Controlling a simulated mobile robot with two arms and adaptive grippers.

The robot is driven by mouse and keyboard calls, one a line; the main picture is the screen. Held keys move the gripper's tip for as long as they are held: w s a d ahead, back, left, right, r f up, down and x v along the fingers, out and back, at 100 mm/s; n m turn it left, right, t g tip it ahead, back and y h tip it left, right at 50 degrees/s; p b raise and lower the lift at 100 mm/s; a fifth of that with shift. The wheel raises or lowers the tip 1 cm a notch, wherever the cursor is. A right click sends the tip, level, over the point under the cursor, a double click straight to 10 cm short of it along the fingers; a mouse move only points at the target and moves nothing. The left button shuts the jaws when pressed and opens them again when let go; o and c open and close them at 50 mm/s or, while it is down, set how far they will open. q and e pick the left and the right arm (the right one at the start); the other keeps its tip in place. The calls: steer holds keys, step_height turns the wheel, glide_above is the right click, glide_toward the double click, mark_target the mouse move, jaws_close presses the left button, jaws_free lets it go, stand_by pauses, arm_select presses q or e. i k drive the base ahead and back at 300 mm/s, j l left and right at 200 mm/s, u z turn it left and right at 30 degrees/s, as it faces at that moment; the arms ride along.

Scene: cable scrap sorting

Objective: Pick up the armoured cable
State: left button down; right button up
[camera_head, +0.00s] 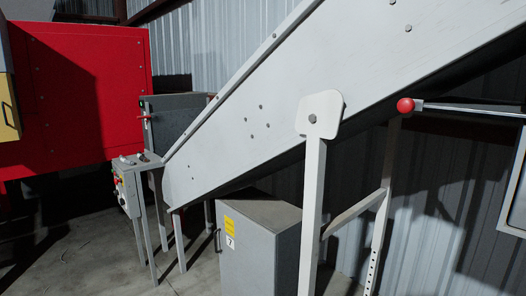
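No armoured cable shows in the head view. Neither of my grippers is in view. The picture is filled by machinery and the floor, and the floor behind the machinery is partly hidden.
A light grey inclined conveyor (270,115) crosses the view on a white post (312,215). A grey cabinet (262,245) marked 7 stands below it. A control box (128,190) and a red machine (80,95) stand at left. A red knob (405,105) is at right. Some concrete floor (90,260) is clear at lower left.

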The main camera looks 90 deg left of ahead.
mark_target(139, 156)
steer(key=u, duration=3.65)
steer(key=i+j+u, duration=0.3)
steer(key=i, duration=0.25)
steer(key=i+u, duration=0.35)
steer(key=i, duration=1.5)
steer(key=i+j+z, duration=0.1)
steer(key=i+z, duration=0.35)
steer(key=i+j+z, duration=0.2)
steer(key=z, duration=0.2)
steer(key=i+j+z, duration=0.3)
steer(key=z, duration=0.15)
steer(key=i+j+z, duration=0.45)
steer(key=k, duration=0.1)
